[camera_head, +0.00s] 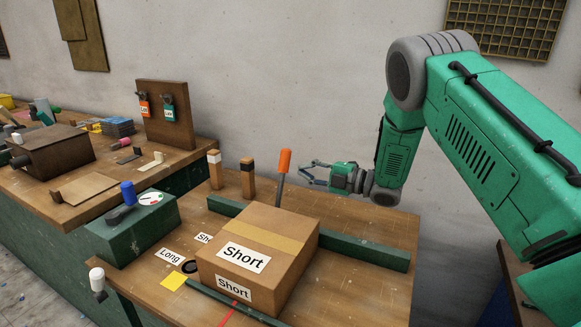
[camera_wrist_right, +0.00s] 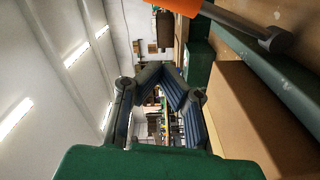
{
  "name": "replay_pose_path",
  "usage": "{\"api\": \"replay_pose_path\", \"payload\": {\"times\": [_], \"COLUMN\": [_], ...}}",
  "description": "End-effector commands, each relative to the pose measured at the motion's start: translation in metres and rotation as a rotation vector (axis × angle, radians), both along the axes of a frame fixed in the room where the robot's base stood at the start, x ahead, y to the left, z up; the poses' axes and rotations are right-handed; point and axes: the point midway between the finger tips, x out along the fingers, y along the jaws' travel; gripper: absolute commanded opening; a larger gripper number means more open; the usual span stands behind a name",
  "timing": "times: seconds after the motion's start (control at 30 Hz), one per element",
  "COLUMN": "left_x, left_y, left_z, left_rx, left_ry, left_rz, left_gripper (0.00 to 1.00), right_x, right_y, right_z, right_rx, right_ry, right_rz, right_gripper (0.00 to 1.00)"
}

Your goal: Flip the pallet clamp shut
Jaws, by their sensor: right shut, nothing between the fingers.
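The pallet clamp's lever, a grey rod with an orange grip (camera_head: 285,162), stands nearly upright behind the cardboard box (camera_head: 290,235). Its base is hidden by the box. My right gripper (camera_head: 306,171) is just to the right of the orange grip in the head view, shut and empty, apart from the lever as far as I can tell. In the right wrist view the orange grip (camera_wrist_right: 178,4) and its grey rod (camera_wrist_right: 240,22) cross the top edge, and my right gripper's dark fingers (camera_wrist_right: 172,72) come together at mid-frame. My left gripper is not in view.
A green rail (camera_head: 365,250) runs behind the box, and another lies along its front. Two wooden posts (camera_head: 214,168) stand left of the lever. A green block (camera_head: 140,228) with a blue knob sits at the left. The bench's right end is clear.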

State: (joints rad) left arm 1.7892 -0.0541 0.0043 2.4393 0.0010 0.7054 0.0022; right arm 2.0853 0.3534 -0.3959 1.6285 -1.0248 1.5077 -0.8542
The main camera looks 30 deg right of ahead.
Motion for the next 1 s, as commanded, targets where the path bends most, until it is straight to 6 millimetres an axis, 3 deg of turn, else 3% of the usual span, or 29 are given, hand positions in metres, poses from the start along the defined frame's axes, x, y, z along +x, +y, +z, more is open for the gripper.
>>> {"api": "replay_pose_path", "payload": {"times": [0.1, 0.23, 0.87, 1.0], "left_x": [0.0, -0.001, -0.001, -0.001], "left_y": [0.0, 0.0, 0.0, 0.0], "left_z": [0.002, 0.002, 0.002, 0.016], "left_rx": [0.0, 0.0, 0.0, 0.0], "left_ry": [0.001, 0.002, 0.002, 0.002], "left_rz": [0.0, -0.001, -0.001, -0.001], "left_gripper": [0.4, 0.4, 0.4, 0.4], "right_x": [-0.017, -0.026, -0.028, -0.028], "right_y": [-0.011, -0.015, -0.016, -0.016], "right_z": [0.002, 0.001, 0.001, 0.015], "right_rx": [0.002, 0.002, 0.001, 0.002], "right_ry": [-0.001, -0.001, 0.0, -0.001], "right_rz": [-0.001, -0.001, 0.002, 0.002], "right_gripper": [0.0, 0.0, 0.0, 0.0]}}
